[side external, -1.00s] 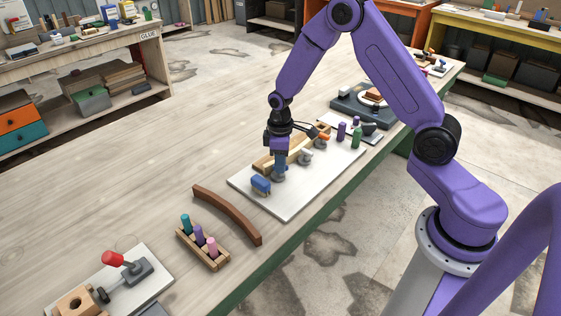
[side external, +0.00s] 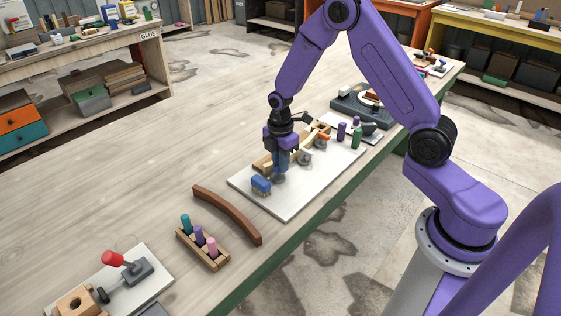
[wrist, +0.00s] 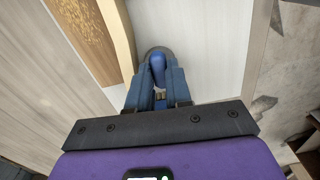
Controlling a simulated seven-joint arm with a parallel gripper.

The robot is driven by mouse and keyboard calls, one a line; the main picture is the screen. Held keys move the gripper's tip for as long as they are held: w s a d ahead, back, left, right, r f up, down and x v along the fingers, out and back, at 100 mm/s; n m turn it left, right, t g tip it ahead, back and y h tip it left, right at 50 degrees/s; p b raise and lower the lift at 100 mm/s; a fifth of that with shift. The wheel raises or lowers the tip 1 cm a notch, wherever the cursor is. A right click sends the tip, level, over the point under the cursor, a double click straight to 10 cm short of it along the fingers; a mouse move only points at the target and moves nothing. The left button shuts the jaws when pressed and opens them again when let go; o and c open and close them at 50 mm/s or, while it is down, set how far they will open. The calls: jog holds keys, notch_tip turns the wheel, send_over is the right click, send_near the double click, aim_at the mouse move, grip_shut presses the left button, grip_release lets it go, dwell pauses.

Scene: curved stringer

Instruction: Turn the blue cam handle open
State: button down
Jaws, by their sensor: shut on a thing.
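The blue cam handle (wrist: 158,66) shows in the wrist view, sitting on a round dark grey base and reaching back between my fingers. My gripper (wrist: 156,92) is shut on it, with a blue finger on each side.
Purple and green bottles (side external: 357,138) stand farther right. A brown curved piece (side external: 228,214) and a peg rack (side external: 203,249) lie in front.

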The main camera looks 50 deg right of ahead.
jog(key=shift+n, duration=0.6)
jog(key=c, duration=1)
grip_release()
jog(key=shift+c, duration=0.2)
